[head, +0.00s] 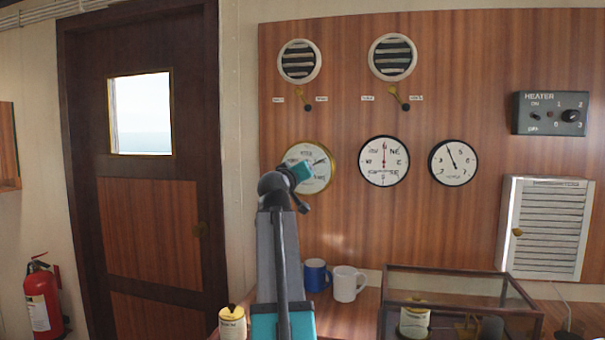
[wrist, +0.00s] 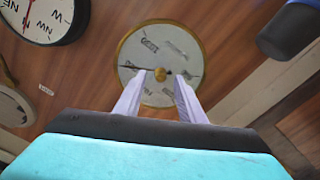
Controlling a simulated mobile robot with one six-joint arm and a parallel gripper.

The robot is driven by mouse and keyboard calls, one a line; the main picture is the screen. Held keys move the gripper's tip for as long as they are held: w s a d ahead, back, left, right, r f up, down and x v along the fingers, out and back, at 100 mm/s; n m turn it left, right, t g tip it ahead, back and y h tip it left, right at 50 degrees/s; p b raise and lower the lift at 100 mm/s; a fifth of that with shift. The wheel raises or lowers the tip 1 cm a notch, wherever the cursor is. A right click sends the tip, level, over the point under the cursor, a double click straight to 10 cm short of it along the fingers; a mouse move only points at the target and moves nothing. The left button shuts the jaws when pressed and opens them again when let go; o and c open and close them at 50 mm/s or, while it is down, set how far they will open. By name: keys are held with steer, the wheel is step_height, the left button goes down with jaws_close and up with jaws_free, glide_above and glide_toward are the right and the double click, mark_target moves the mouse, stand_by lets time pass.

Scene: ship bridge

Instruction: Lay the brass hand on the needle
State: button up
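The brass-rimmed dial (head: 327,180) hangs on the wood panel, lowest at left in the head view, partly covered by my arm. It also shows in the wrist view (wrist: 160,35), with a pale face and a round brass knob (wrist: 160,74) at its centre. A thin dark needle (wrist: 131,67) runs left from the centre, and a dark line shows on the right. I cannot make out the brass hand apart from these. My gripper (wrist: 160,77) is open, its two pale fingertips either side of the knob in view. Whether they touch it is unclear.
Two black-rimmed dials (head: 384,160) (head: 453,162) hang to the right. Round vents (head: 299,61) with small brass levers are above. Below are a blue mug (head: 316,275), a white mug (head: 346,284) and a glass case (head: 460,285). A door (head: 150,230) stands at left.

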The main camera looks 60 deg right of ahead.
steer(key=v, duration=1.1)
steer(key=shift+a+r, duration=0.1)
stand_by(0.4)
steer(key=m+p, duration=0.1)
steer(key=m, duration=0.1)
steer(key=m+p, duration=0.4)
steer(key=shift+s+a+h, duration=0.3)
steer(key=shift+s+a, duration=0.05)
steer(key=p, duration=0.4)
steer(key=shift+w+f+m, duration=0.1)
steer(key=shift+f+m, duration=0.15)
steer(key=shift+m, duration=0.05)
steer(key=p, duration=0.4)
steer(key=shift+w+d, duration=0.1)
steer(key=shift+d, duration=0.05)
steer(key=shift+w+d+r+p, duration=0.2)
steer(key=shift+w+p, duration=0.05)
steer(key=shift+p, duration=0.75)
